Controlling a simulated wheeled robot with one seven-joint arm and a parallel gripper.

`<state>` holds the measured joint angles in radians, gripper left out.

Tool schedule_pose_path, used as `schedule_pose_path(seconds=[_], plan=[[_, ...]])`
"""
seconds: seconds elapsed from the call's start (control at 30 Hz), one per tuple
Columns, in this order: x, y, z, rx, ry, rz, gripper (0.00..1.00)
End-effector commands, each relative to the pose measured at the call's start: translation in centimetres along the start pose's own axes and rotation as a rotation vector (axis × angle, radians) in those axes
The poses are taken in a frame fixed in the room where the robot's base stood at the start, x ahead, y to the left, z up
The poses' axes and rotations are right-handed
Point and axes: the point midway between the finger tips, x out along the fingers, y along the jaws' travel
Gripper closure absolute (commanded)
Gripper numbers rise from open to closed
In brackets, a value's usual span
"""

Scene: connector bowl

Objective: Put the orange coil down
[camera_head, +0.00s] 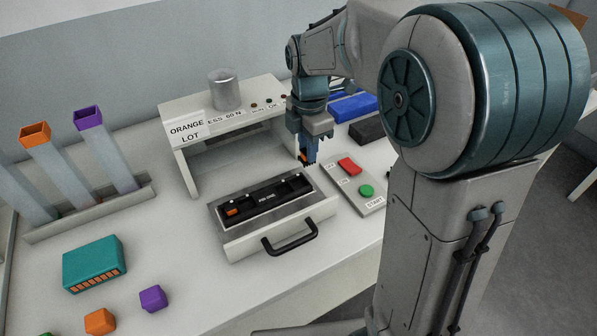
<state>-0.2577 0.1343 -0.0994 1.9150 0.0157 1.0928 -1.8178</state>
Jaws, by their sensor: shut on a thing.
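My gripper (307,160) points down above the right end of the black fixture (268,196) in the pull-out drawer. It is shut on a small orange piece, the orange coil (303,157), which shows only as a sliver at the fingertips; the fingers hide the rest. I cannot tell whether the coil touches anything below. Another small orange piece (232,211) sits at the left end of the black fixture.
A button panel (352,184) is at right, with blue and black bins beyond. A teal connector (94,264), orange block (100,321) and purple block (153,298) lie front left.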

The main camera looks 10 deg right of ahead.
Motion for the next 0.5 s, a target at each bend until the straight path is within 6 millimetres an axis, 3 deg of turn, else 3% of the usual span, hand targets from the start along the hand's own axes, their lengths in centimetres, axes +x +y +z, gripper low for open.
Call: schedule_pose_path(seconds=[0.2,0.5], plan=[[1.6,-0.9,-2.5,0.001,0.0,0.0,1.0],[5.1,-1.1,-2.8,0.002,0.0,-0.004,1.0]])
